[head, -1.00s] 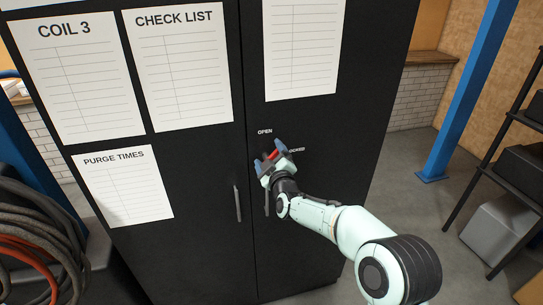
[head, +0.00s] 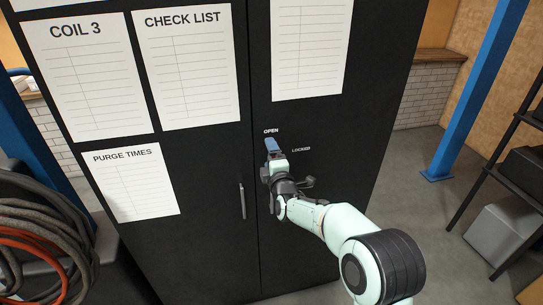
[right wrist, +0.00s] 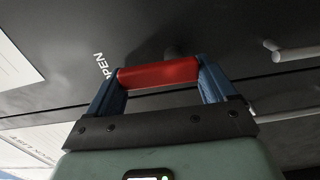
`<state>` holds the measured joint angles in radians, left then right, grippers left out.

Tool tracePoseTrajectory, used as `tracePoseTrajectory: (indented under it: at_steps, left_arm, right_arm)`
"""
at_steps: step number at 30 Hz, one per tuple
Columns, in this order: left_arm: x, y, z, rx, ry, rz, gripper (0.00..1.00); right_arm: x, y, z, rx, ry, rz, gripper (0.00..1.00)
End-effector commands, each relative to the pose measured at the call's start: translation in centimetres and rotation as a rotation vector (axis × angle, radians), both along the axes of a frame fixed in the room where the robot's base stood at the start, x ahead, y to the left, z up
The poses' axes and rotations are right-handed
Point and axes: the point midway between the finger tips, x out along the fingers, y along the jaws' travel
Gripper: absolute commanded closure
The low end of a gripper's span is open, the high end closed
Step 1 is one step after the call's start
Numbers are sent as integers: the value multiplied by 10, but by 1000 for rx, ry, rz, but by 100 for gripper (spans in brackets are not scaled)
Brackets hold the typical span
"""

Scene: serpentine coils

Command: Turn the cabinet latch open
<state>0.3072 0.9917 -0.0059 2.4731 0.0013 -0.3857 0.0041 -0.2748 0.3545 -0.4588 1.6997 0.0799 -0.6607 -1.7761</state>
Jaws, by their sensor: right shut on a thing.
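The black cabinet (head: 208,235) fills the middle of the head view, with a door seam down its front. My right gripper (head: 272,150) is at the right door, just under the white OPEN label (head: 271,131) and left of the LOCKED label (head: 301,150). In the right wrist view the red latch handle (right wrist: 158,74) lies between the blue fingers of my right gripper (right wrist: 160,80), which are shut on its two ends. In the head view the gripper mostly hides the latch. My left gripper is not in view.
A vertical door handle (head: 242,201) is on the left door. Paper sheets hang on the doors, such as PURGE TIMES (head: 134,185). Coiled hoses (head: 35,240) are at the lower left. A blue post (head: 480,90) and a black shelf stand right, with open floor between.

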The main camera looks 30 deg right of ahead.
Motion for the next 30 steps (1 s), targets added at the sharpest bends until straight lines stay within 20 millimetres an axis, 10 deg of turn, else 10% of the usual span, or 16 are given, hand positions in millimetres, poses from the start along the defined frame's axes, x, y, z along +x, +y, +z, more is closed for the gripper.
tracePoseTrajectory:
  at_steps: [18, 19, 20, 30]
  left_arm:
    - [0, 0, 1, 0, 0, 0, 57]
    - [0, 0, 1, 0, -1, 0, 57]
    - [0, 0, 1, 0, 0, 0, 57]
    - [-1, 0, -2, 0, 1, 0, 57]
  right_arm:
    - [0, 0, -1, -44, 11, -2, 70]
    - [0, -1, 0, -44, 11, -1, 9]
    - [0, -1, 0, -44, 11, -1, 0]
    - [-6, 2, -1, -39, 9, 0, 0]
